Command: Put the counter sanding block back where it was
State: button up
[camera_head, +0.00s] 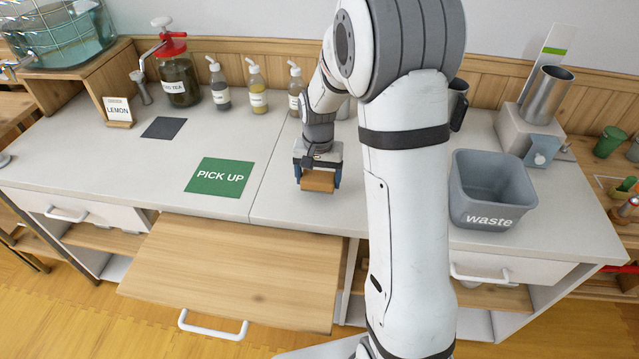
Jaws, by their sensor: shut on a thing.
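The sanding block (318,181) is an orange-brown block at the middle of the white counter (290,207). My gripper (317,175) is shut on it, with a dark blue finger on each side. The block is at or just above the counter top, right of the green PICK UP mat (219,177); I cannot tell whether it touches the surface. My arm hides part of the counter behind and to the right of the gripper.
A grey waste bin (490,188) stands on the right. Pump bottles (257,92), a red-lidded tea jar (178,78), a LEMON card (118,109) and a dark square mat (163,128) are at the back left. A wooden board (235,265) juts out in front, below the counter.

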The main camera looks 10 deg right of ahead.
aim_at(318, 186)
jog(key=shift+s+f, duration=0.1)
jog(key=shift+f, duration=1.5)
jog(key=o, duration=0.9)
jog(key=shift+r, duration=0.1)
notch_tip(318, 186, up, 11)
jog(key=shift+r, duration=0.1)
jog(key=shift+s+r, duration=0.2)
jog(key=shift+r, duration=0.4)
jog(key=s+r+n+t, duration=0.1)
jog(key=s, duration=0.6)
jog(key=s+r+n+t, duration=0.1)
jog(key=s+r+n, duration=0.1)
jog(key=s, duration=0.6)
jog(key=s+r+n, duration=0.1)
jog(key=s+r, duration=0.1)
jog(key=s, duration=0.5)
jog(key=shift+s+d+n+t, duration=0.25)
jog(key=shift+d+n+t, duration=0.05)
jog(key=shift+d+t, duration=0.1)
